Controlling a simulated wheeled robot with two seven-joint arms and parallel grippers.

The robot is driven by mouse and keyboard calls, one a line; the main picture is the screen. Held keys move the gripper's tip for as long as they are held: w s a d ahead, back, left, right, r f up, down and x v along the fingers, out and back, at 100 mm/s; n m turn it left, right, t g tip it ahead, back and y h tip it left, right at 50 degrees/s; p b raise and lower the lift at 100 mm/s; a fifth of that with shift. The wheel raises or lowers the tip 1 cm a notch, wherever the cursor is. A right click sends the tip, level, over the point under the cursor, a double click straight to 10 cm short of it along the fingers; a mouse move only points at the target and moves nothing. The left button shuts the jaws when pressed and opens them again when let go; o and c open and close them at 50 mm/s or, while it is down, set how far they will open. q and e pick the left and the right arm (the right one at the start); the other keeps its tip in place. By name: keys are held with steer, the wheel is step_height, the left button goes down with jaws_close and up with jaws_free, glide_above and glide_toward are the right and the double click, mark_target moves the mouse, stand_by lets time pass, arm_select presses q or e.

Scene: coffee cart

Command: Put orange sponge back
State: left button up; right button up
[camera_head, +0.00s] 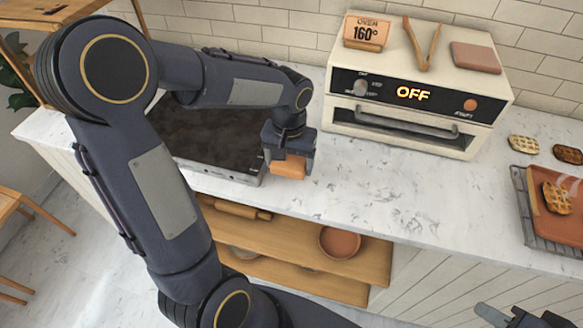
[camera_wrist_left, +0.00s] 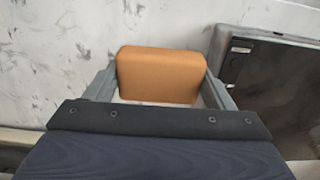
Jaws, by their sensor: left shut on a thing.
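The orange sponge (camera_head: 289,167) is a small block with rounded edges. My left gripper (camera_head: 287,157) is shut on it, by the right side of the dark griddle and over the white marble counter. In the left wrist view the sponge (camera_wrist_left: 160,74) sits between the two grey fingers of the gripper (camera_wrist_left: 160,88). I cannot tell whether the sponge touches the counter.
The griddle (camera_head: 215,140) is left of the sponge; its dark corner shows in the left wrist view (camera_wrist_left: 270,90). A white oven (camera_head: 410,95) stands behind on the right. Wooden shelves (camera_head: 345,265) with a bowl (camera_head: 339,242) are below the counter. The marble front right (camera_head: 400,185) is clear.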

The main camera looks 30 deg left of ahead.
mark_target(291, 170)
arm_select(q)
steer(key=shift+w+d+f, duration=0.15)
steer(key=shift+w+f, duration=0.1)
steer(key=shift+f, duration=0.1)
step_height(291, 170, down, 3)
